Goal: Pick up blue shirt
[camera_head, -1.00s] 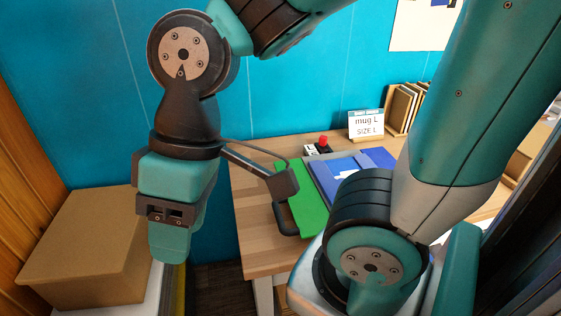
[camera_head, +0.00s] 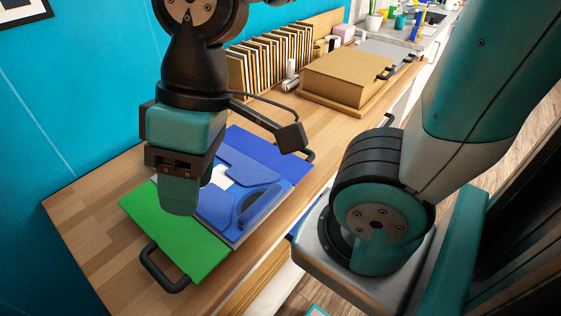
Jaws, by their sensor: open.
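A folded blue piece, which looks like the blue shirt (camera_head: 222,208), lies on a flat folding board on the wooden table. A white patch and a dark oval show on it. The board has a green panel (camera_head: 188,252) at its near left and a blue panel (camera_head: 268,152) at its far right, with black handles. My gripper (camera_head: 178,198) points down in front of the green panel and the shirt's left edge in the picture. It is open with nothing seen in it. Its height above the board is hard to tell, and it hides part of the board.
The wooden table (camera_head: 90,215) is bare at the left. A row of upright boards (camera_head: 270,60) stands along the wall. A brown box (camera_head: 345,78) on a wooden base is further back, near small silver rolls. Cups and pens stand on a far counter.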

